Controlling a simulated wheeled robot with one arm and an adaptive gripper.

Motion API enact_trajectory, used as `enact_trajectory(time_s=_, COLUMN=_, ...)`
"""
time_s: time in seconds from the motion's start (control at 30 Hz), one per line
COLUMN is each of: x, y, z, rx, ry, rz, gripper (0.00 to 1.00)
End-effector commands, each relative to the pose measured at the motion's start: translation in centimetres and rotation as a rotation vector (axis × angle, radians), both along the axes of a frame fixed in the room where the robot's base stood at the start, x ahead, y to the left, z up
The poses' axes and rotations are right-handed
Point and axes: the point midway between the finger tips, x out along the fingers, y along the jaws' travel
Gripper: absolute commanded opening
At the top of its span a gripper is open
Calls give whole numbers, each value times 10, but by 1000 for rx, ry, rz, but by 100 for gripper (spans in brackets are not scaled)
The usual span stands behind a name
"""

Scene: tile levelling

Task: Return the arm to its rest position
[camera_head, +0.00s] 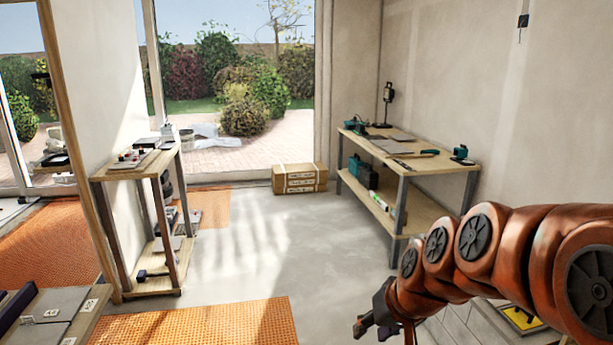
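My orange arm reaches in from the right edge of the head view, with its dark round joint caps showing. My gripper (360,328) is at the arm's end, low in the picture and right of the middle. It is dark and small, and it points down to the left over the grey floor. I see nothing held in it. Its fingers are too small and dark to tell whether they are open or shut.
A wooden workbench (437,165) with tools stands behind my arm at the right wall. A narrow shelf (150,285) stands at the left, and a table with tiles (40,305) is at the lower left. Cardboard boxes (300,180) sit by the doorway. The middle floor (300,250) is clear.

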Motion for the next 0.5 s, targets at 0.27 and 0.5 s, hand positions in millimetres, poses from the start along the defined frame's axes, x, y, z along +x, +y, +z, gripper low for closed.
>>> enact_trajectory(time_s=0.27, x=-157, y=-28, z=2, rx=-147, ry=331, rz=36, gripper=39)
enact_trajectory(time_s=0.5, x=-238, y=-55, z=4, rx=-241, ry=511, rz=18, gripper=39)
